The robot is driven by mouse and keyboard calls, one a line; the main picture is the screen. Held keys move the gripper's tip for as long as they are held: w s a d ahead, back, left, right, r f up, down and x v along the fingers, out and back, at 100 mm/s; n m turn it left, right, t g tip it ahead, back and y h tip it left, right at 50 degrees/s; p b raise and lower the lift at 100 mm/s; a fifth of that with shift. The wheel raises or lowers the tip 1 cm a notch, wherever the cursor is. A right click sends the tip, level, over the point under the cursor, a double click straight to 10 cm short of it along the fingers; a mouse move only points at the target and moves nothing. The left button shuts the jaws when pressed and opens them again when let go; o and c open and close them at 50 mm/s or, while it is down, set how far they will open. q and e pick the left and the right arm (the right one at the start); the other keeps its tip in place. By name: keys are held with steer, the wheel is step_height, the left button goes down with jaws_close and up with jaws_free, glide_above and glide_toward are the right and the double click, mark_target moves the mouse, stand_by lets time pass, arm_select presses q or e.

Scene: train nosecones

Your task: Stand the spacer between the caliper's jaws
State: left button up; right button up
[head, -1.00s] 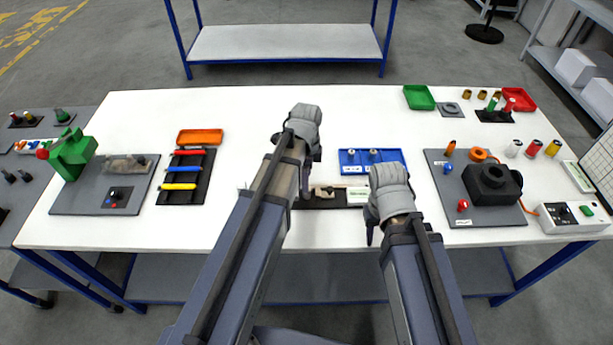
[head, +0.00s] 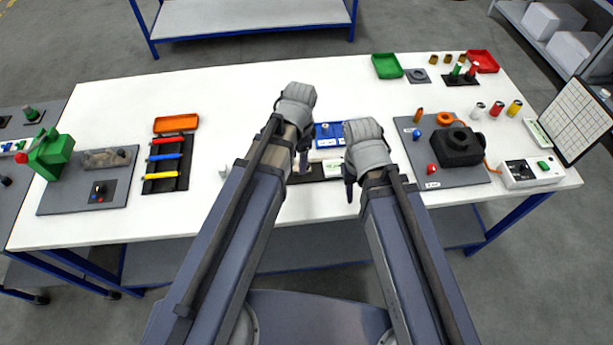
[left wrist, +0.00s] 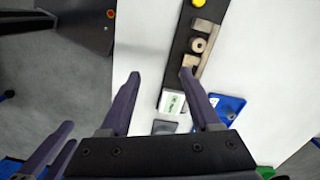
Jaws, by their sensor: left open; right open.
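The caliper's black base (head: 312,173) lies near the table's front edge, largely hidden by my left gripper in the head view. In the left wrist view the base (left wrist: 174,73) carries a tan metal bar with two block-like jaws (left wrist: 199,26). A round tan-grey piece with a dark centre (left wrist: 197,45), perhaps the spacer, sits between these blocks; I cannot tell whether it stands upright. My left gripper (head: 303,163) is open and empty, also in the left wrist view (left wrist: 160,75), one finger overlapping the base. My right gripper (head: 349,188) is open, right of the caliper.
A blue tray (head: 339,143) with a small grey post lies behind the caliper. A grey mat with a black device (head: 456,146) is at right; a black rack (head: 165,184) is at left.

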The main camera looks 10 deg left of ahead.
arm_select(q)
steer(key=s+d+n, duration=0.5)
steer(key=s+n, duration=0.2)
steer(key=s, duration=0.1)
steer(key=shift+s+y, duration=0.3)
